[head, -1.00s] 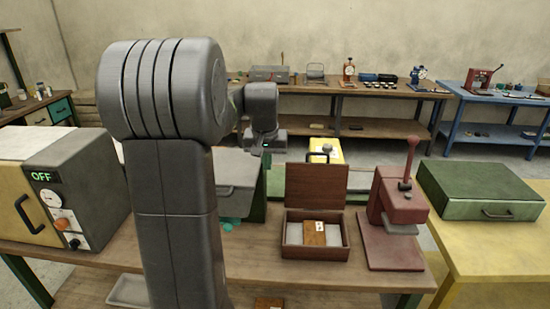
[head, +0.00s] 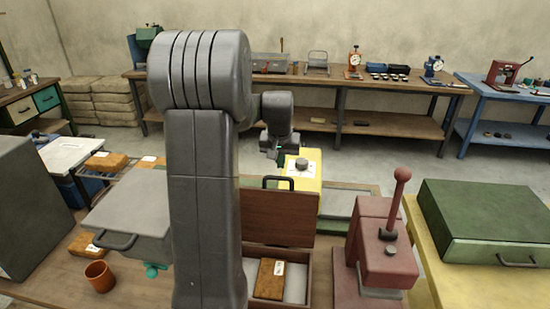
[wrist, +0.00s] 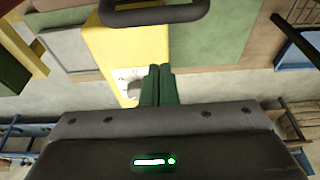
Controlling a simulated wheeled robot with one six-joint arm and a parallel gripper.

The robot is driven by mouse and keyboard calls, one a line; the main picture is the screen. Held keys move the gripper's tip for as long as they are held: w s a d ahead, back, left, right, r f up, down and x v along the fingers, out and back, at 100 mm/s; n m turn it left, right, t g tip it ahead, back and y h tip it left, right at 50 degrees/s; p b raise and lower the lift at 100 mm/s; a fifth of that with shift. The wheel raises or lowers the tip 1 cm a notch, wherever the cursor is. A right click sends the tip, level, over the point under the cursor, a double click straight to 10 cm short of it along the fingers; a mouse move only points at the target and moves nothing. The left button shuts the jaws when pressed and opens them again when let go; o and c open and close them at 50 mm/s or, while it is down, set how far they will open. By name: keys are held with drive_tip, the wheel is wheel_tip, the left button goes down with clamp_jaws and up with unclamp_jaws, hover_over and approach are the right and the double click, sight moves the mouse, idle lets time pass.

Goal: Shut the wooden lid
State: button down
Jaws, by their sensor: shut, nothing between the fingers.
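The wooden box (head: 308,290) stands on the bench in the head view, its lower part cut off by the frame. Its brown wooden lid (head: 284,218) stands open, roughly upright at the back. A dark handle (head: 278,179) shows at the lid's top edge; I cannot tell if it belongs to the lid. An orange-brown block (head: 269,279) with a white label lies in the box. My gripper (head: 283,153) is above and behind the lid, apart from it. In the wrist view its green fingers (wrist: 157,85) are together and empty, and a dark handle (wrist: 153,14) shows at the top.
A yellow machine (head: 308,172) stands behind the lid. A red press (head: 376,250) with an upright lever is close on the box's right. A grey lidded case (head: 140,215) and an orange cup (head: 99,276) are at left. A green case (head: 490,220) lies on the yellow table.

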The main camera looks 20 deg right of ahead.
drive_tip(key=shift+s+a+f+b, duration=0.15)
drive_tip(key=shift+s+a, duration=0.2)
drive_tip(key=shift+s, duration=0.2)
drive_tip(key=shift+s+a+r+b, duration=0.1)
drive_tip(key=shift+s+a, duration=0.2)
drive_tip(key=shift+s, duration=0.25)
drive_tip(key=shift+s+a+f+b, duration=0.15)
drive_tip(key=shift+s+a, duration=0.2)
drive_tip(key=shift+s, duration=0.2)
drive_tip(key=shift+r, duration=0.15)
